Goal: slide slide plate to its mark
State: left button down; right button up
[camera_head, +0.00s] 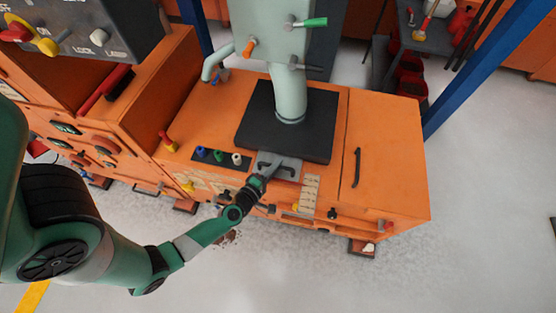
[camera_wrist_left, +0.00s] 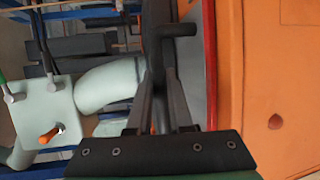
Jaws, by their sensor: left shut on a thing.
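The slide plate (camera_head: 290,165) is a flat grey piece sticking out from under the front edge of a black base plate, below a pale green pipe. My left gripper (camera_head: 264,175) reaches in from the lower left and is at the plate's front end. In the left wrist view the fingers (camera_wrist_left: 165,100) are shut on a dark bar-like part (camera_wrist_left: 158,40), which looks like the slide plate's handle. A pale strip with tick lines (camera_head: 310,195) lies right of the plate on the orange housing. Which line is the mark cannot be told.
The black base plate (camera_head: 255,135) and pale green pipe (camera_head: 290,95) stand just behind the gripper. Blue, green and white knobs (camera_head: 218,155) sit to the left. A black handle (camera_head: 356,168) is on the right orange panel (camera_head: 390,150). The floor in front is clear.

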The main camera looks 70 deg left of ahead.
pick_arm(q)
jog(key=c, duration=0.8)
grip_release()
jog(key=shift+a, duration=0.1)
jog(key=shift+c, duration=0.2)
jog(key=p+v, duration=0.3)
jog(key=v, duration=0.8)
jog(key=shift+s, duration=0.3)
